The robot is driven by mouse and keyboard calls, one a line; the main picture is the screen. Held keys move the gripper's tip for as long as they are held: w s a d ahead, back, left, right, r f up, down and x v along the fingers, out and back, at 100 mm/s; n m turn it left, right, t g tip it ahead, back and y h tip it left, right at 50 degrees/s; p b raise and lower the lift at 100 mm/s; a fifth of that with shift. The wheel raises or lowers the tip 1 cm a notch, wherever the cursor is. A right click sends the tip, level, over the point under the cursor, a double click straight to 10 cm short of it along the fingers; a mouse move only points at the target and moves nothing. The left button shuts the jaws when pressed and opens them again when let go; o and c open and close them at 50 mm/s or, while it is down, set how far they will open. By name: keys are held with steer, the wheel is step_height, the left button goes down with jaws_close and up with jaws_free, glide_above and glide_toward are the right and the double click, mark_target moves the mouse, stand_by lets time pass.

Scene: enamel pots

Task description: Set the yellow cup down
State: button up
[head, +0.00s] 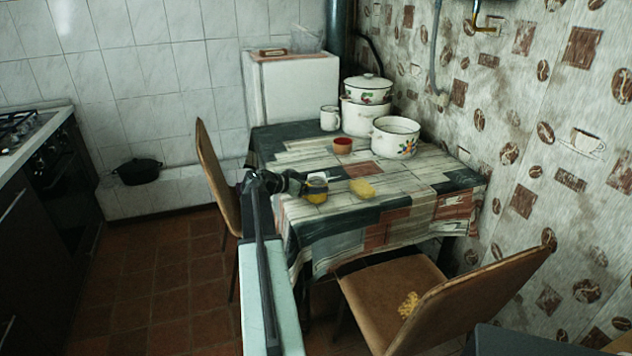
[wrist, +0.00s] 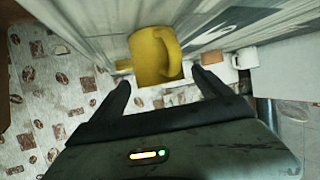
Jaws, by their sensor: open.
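The yellow cup (head: 317,190) stands on the cloth-covered table (head: 415,203), near its front left edge. In the wrist view the yellow cup (wrist: 152,52) shows large, its handle on the right, and it seems to rest on the table. My gripper (head: 303,186) is beside the cup on its left in the head view. In the wrist view my gripper (wrist: 158,79) has its fingers spread apart with the cup ahead of and between the tips. I cannot tell whether a finger touches it. Part of the cup is hidden by the gripper in the head view.
A reddish-brown bowl (head: 343,146), a white mug (head: 330,119), a flowered pot (head: 396,138) and stacked pots (head: 366,110) stand behind. Chairs (head: 218,180) (head: 440,305) flank the table. The table's right part is clear.

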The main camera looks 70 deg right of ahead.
steer(key=p+v, duration=0.2)
steer(key=v, duration=0.7)
steer(key=shift+r+p, duration=0.15)
steer(key=shift+p, duration=0.25)
steer(key=shift+w+a, duration=0.1)
steer(key=w+a+f+n+t+y, duration=0.2)
steer(key=w+a+f+n, duration=0.2)
steer(key=w+a, duration=0.5)
steer(key=w+a+f+n+t+y, duration=0.1)
steer(key=w+a+f+n+t, duration=0.25)
steer(key=a, duration=0.95)
steer(key=w+a+f+n+y, duration=0.2)
steer(key=w+a+f+n, duration=0.15)
steer(key=w+a, duration=0.6)
steer(key=a+f+n+y, duration=0.1)
steer(key=a+n+y, duration=0.2)
steer(key=a, duration=1.6)
steer(key=a+f+n+y, duration=0.2)
steer(key=a+n, duration=0.7)
steer(key=a, duration=0.9)
steer(key=shift+s+a+f+n+t+y, duration=0.35)
steer(key=shift+s+t+y, duration=0.1)
steer(key=shift+y, duration=0.55)
